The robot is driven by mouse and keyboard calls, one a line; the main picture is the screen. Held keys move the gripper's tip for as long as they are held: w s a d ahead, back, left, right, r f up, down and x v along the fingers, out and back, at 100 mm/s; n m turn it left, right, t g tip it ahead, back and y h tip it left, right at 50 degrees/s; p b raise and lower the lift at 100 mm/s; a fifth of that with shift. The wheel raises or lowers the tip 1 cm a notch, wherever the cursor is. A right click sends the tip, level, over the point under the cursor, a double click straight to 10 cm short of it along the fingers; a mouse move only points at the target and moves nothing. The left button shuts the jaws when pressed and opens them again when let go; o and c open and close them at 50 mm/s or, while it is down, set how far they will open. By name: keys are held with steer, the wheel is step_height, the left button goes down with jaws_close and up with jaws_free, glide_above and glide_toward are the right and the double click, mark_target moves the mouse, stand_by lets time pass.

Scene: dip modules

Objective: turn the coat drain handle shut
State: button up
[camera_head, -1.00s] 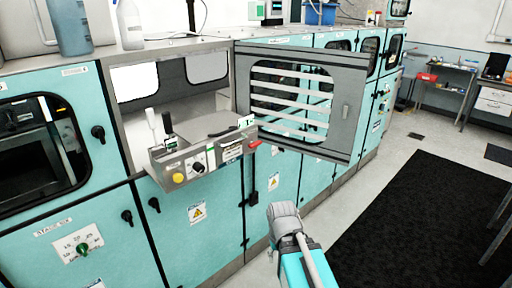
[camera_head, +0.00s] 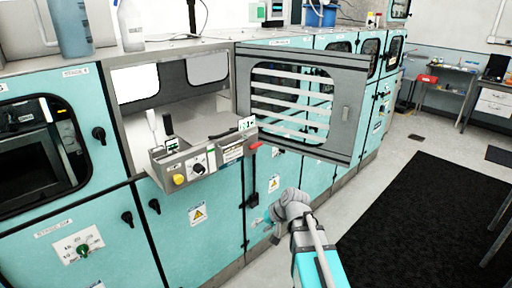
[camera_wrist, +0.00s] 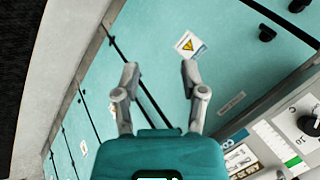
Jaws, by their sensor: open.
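No handle in view carries a readable coat drain label. A small red handle (camera_head: 254,147) sticks out at the right end of the control panel (camera_head: 205,163); I cannot tell whether it is the coat drain handle. My gripper (camera_head: 268,229) is low in front of the teal cabinet doors, below and right of that panel. In the wrist view my gripper (camera_wrist: 161,72) is open and empty, its two fingers apart, facing a teal door with a yellow warning label (camera_wrist: 188,44). The red handle is not seen in the wrist view.
The control panel has a yellow button (camera_head: 179,180) and a black knob (camera_head: 198,168). A barred window door (camera_head: 347,112) swings out above my arm. A green dial (camera_head: 83,250) is at lower left.

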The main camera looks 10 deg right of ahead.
steer(key=w+d+r+m+t+y, duration=0.3)
steer(key=w+r+m+t+y, duration=0.15)
steer(key=w+r, duration=0.45)
steer(key=m+t, duration=0.5)
steer(key=t, duration=0.2)
glide_toward(256, 144)
steer(key=v, duration=0.4)
steer(key=shift+a+f+h, duration=0.1)
steer(key=shift+h, duration=0.15)
steer(key=x, duration=1.3)
steer(key=shift+w+a, duration=0.2)
steer(key=shift+a, duration=0.1)
jaws_close()
